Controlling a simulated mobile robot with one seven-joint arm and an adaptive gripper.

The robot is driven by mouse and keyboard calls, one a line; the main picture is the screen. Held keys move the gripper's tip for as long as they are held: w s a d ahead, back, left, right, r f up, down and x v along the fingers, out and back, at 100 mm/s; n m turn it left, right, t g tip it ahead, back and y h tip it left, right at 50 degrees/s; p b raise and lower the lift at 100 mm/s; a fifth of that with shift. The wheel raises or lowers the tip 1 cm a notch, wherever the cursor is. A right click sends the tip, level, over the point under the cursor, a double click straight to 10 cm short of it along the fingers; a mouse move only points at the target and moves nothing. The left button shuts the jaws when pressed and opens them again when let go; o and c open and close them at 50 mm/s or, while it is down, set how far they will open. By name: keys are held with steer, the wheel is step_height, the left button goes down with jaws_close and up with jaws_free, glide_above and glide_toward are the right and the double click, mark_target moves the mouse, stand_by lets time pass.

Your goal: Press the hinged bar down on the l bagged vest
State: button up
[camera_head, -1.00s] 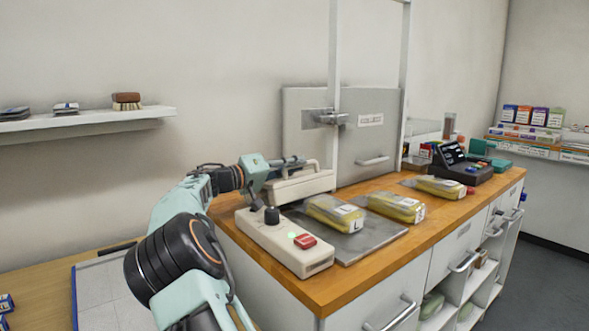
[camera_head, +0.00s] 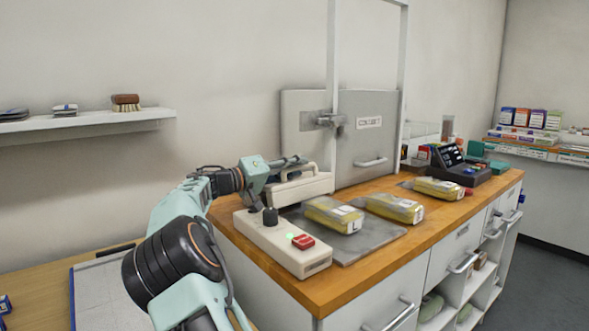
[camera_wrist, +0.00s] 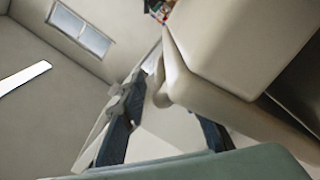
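The sealer has a cream body (camera_head: 270,240) with a black knob, a lit green light and a red switch (camera_head: 303,241). Its hinged cream bar (camera_head: 305,187) lies behind the bagged vests' metal plate, with an arched handle on top. The l bagged vest (camera_head: 330,212), yellow in clear plastic with an L label, lies on the metal plate with its far end close to the bar. My gripper (camera_head: 297,161) is at the bar's handle. In the wrist view, the dark fingers (camera_wrist: 165,130) stand apart, and the cream handle (camera_wrist: 178,75) hides the right fingertip; contact is unclear.
Two more yellow bagged vests (camera_head: 394,207) (camera_head: 438,188) lie to the right on the wooden counter (camera_head: 375,254). A grey panel (camera_head: 335,150) and white upright stand behind the sealer. A dark till-like device (camera_head: 462,170) stands at the far right end.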

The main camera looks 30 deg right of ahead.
steer(key=a, duration=0.4)
steer(key=s+a, duration=0.1)
steer(key=a, duration=0.7)
steer(key=shift+s, duration=0.35)
steer(key=shift+s+a, duration=0.2)
steer(key=shift+a, duration=1.05)
steer(key=shift+s+a, duration=0.15)
steer(key=shift+a, duration=1.1)
steer(key=s+a+p, duration=0.1)
steer(key=a, duration=0.6)
steer(key=shift+a, duration=0.1)
